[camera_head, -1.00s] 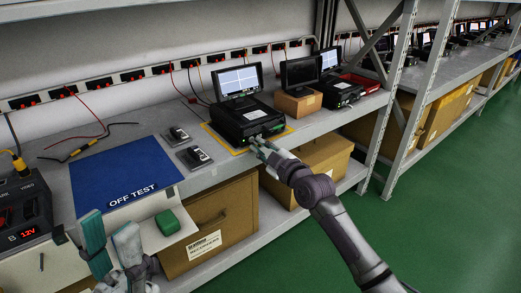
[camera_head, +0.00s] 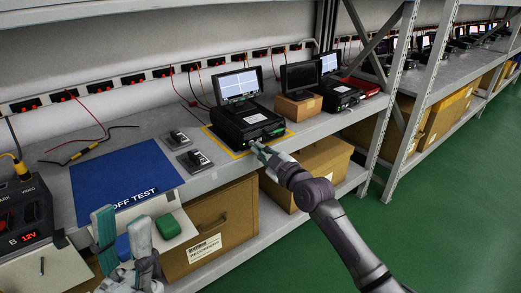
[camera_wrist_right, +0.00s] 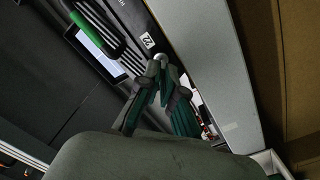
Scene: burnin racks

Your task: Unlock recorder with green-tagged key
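The recorder (camera_head: 243,124) is a black box with a lit screen (camera_head: 237,85) above it, inside a yellow outline on the shelf. My right gripper (camera_head: 260,150) is at its front edge; in the right wrist view (camera_wrist_right: 160,66) its fingertips come together at a small silvery piece. I cannot tell whether that piece is a key or part of the recorder. A blue item (camera_head: 122,247) shows between those fingers; contact is unclear. No key shape is clear.
A blue OFF TEST mat (camera_head: 120,180) and two small dark devices (camera_head: 195,159) lie left of the recorder. A 12V power unit (camera_head: 25,215) stands far left. A second monitor (camera_head: 300,74) on a cardboard box is to the right. Cardboard boxes (camera_head: 208,235) sit below.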

